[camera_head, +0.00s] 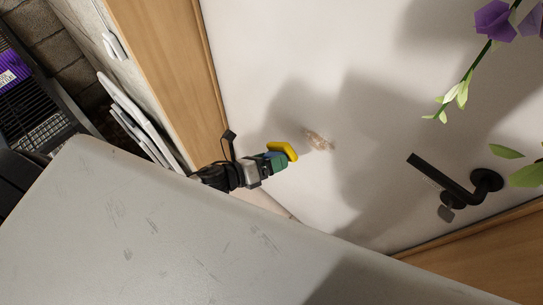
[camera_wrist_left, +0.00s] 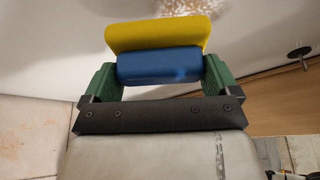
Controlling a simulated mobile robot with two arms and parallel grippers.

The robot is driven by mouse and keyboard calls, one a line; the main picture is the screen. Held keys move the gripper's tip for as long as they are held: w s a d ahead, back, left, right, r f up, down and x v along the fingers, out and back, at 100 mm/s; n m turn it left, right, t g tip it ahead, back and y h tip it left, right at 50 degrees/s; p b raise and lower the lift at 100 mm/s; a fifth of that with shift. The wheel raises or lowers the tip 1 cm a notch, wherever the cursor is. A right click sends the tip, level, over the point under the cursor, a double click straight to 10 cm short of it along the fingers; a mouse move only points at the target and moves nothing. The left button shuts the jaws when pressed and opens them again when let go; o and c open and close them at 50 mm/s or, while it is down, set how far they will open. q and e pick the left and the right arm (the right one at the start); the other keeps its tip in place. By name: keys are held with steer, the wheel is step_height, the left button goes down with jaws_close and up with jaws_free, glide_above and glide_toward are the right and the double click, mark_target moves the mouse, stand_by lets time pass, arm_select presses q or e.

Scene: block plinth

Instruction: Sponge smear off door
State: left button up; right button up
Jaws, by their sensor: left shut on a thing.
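A brown smear (camera_head: 319,139) marks the white door (camera_head: 290,60); in the left wrist view the smear (camera_wrist_left: 180,6) shows at the top edge, partly cut off. My left gripper (camera_head: 273,160) is shut on a yellow and blue sponge (camera_head: 284,150). In the left wrist view the sponge (camera_wrist_left: 160,42) sits between the green fingers, its blue part between them and its yellow side facing forward. The sponge is to the left of the smear and a little below it in the head view, with a visible gap between them. My right gripper is not in view.
A black door handle (camera_head: 447,182) sticks out right of the smear. Purple flowers with green leaves (camera_head: 493,22) hang at the upper right. A wooden door frame (camera_head: 175,60) stands at the left. A large pale scuffed surface (camera_head: 150,225) fills the lower left.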

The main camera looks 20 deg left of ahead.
mark_target(276, 150)
arm_select(q)
steer(key=shift+w+f, duration=0.1)
steer(key=shift+w, duration=0.1)
steer(key=shift+w+d, duration=0.3)
steer(key=shift+w, duration=0.55)
steer(key=shift+w+d, duration=0.3)
steer(key=shift+w, duration=0.6)
steer(key=shift+w+d, duration=0.3)
steer(key=shift+w, duration=0.55)
steer(key=shift+w+d, duration=0.3)
steer(key=shift+w, duration=0.55)
